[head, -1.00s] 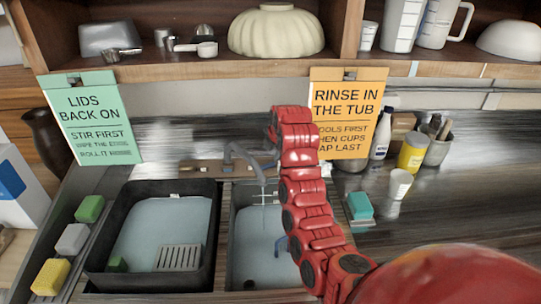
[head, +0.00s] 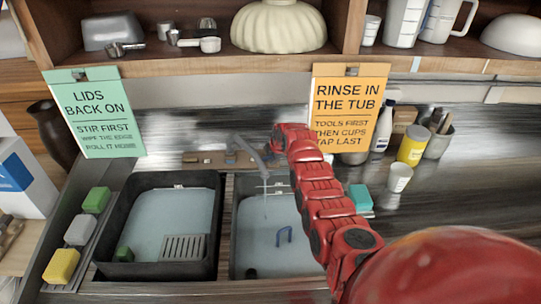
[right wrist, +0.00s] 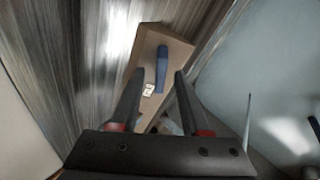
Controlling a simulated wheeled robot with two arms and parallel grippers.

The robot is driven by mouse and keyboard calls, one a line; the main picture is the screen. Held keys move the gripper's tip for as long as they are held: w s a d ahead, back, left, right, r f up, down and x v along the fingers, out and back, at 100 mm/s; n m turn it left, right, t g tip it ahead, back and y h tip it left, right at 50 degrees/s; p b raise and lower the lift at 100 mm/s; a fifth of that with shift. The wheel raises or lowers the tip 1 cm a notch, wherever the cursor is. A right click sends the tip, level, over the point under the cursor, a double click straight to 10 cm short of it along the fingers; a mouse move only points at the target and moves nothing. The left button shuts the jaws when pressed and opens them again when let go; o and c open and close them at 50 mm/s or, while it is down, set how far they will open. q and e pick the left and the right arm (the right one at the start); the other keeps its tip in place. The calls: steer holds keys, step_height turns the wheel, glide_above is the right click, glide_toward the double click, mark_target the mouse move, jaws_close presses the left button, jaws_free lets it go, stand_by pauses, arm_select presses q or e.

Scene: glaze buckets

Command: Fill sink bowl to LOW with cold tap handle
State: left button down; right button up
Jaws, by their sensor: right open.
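The sink bowl (head: 252,250) is the pale blue right basin; I cannot tell its water level. Behind the basins a brown tap ledge (head: 205,159) carries a small blue piece (head: 230,157), seemingly the cold tap handle. In the right wrist view the blue handle (right wrist: 162,68) lies beyond and between the spread fingertips, untouched as far as I see. My right gripper (right wrist: 155,78) is open and empty; the red arm mostly hides it in the head view. My left gripper is out of view.
A black tub (head: 105,225) with a grate (head: 184,248) stands left of the sink bowl. Signs (head: 350,110) and a shelf (head: 190,62) stand behind. Cups and bottles are at right.

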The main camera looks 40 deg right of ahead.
steer(key=shift+w+d+f, duration=0.1)
steer(key=shift+w+f, duration=0.1)
steer(key=shift+f, duration=0.25)
jaws_close()
stand_by(0.3)
